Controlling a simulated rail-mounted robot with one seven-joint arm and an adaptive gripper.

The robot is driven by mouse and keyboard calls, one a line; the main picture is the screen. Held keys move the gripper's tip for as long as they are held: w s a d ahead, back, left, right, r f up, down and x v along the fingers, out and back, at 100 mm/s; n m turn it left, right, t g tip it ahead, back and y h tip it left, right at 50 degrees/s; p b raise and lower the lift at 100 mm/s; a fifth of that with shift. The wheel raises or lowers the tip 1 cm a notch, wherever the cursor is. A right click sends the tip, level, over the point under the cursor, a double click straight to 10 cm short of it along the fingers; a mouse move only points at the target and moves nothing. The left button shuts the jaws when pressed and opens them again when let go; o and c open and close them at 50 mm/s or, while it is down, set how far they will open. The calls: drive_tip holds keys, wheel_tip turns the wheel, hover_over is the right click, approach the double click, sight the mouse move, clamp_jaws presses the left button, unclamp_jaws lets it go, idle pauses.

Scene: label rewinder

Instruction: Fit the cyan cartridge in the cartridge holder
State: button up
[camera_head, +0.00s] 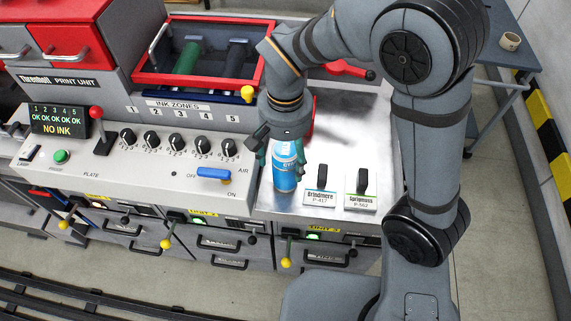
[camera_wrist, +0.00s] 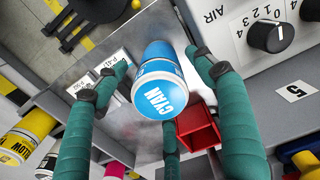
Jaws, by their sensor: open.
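The cyan cartridge (camera_head: 286,172) stands on the shiny metal shelf, below my gripper (camera_head: 279,149) in the head view. In the wrist view the cartridge (camera_wrist: 160,92) shows its blue end marked CYAN towards the camera. My gripper (camera_wrist: 157,72) is open, with teal fingers on either side of the cartridge and another below it in the picture. I cannot tell whether any finger touches it. A red open box (camera_wrist: 197,127) lies beside the cartridge in the wrist view. I cannot tell whether it is the cartridge holder. My arm hides part of the shelf.
Two labelled plates (camera_head: 320,198) with black tabs lie right of the cartridge. The control panel with black knobs (camera_head: 202,146) and a blue switch (camera_head: 213,173) is to the left. A red-rimmed ink trough (camera_head: 205,78) is behind. A yellow cartridge (camera_wrist: 27,132) shows in the wrist view.

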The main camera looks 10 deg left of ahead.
drive_tip(key=shift+c, duration=0.4)
clamp_jaws()
idle(0.6)
drive_tip(key=shift+r, duration=0.1)
